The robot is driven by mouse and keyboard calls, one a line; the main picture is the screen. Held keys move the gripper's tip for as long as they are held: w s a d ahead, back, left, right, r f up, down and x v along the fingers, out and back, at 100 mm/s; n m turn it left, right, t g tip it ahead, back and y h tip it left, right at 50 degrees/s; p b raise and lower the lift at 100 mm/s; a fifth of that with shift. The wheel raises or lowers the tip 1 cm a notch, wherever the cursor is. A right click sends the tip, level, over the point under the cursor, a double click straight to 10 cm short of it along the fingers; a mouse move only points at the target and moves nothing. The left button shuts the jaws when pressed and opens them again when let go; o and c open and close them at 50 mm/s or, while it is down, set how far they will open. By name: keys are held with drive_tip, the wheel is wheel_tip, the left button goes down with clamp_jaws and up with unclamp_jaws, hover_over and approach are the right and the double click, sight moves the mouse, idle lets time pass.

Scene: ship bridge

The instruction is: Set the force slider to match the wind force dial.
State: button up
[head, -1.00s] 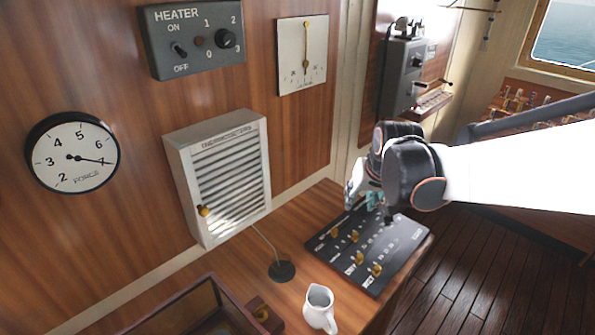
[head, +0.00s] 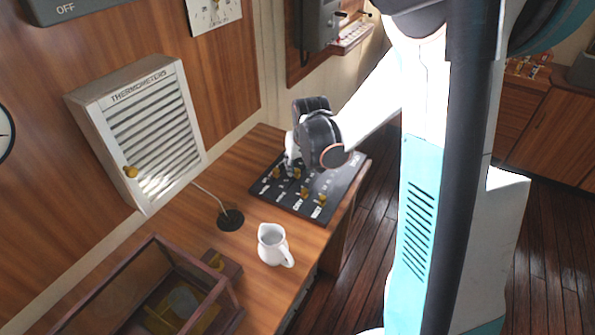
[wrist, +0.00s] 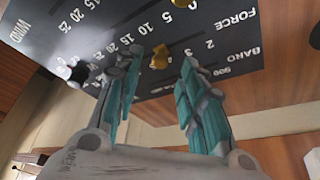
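The slider panel (head: 266,190) is a dark plate with white lettering and several yellow knobs on the wooden counter. In the wrist view the FORCE label (wrist: 237,22) is at upper right, near the BARO label (wrist: 245,55). A yellow knob (wrist: 160,57) shows between my fingertips; I cannot tell which row it belongs to or whether it is touched. My gripper (wrist: 161,62) is open, its teal fingers apart, low over the panel. The wind force dial (head: 4,133) is cut off at the left edge. Its needle pointed right, just below the 6, in the earlier view.
A white jug (head: 271,246) and a black-based stalk (head: 230,219) stand on the counter in front of the panel. A glass-sided wooden case (head: 150,290) is at lower left. A thermometer cabinet (head: 140,130) hangs on the wall. My arm column covers the right.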

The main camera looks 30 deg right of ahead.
drive_tip(key=shift+b+x, duration=0.3)
drive_tip(key=shift+x, duration=1.05)
drive_tip(key=shift+c, duration=0.2)
clamp_jaws()
drive_tip(key=w+d, duration=0.1)
drive_tip(key=d, duration=0.1)
drive_tip(key=w+d, duration=0.2)
drive_tip(key=d, duration=0.1)
drive_tip(key=w+d, duration=0.2)
drive_tip(key=shift+d, duration=0.25)
drive_tip(key=shift+w+d+r, duration=0.1)
drive_tip(key=shift+d, duration=0.05)
drive_tip(key=shift+c, duration=1.1)
unclamp_jaws()
drive_tip(key=shift+o, duration=1.3)
drive_tip(key=shift+w+d, duration=0.1)
drive_tip(key=shift+d, duration=0.05)
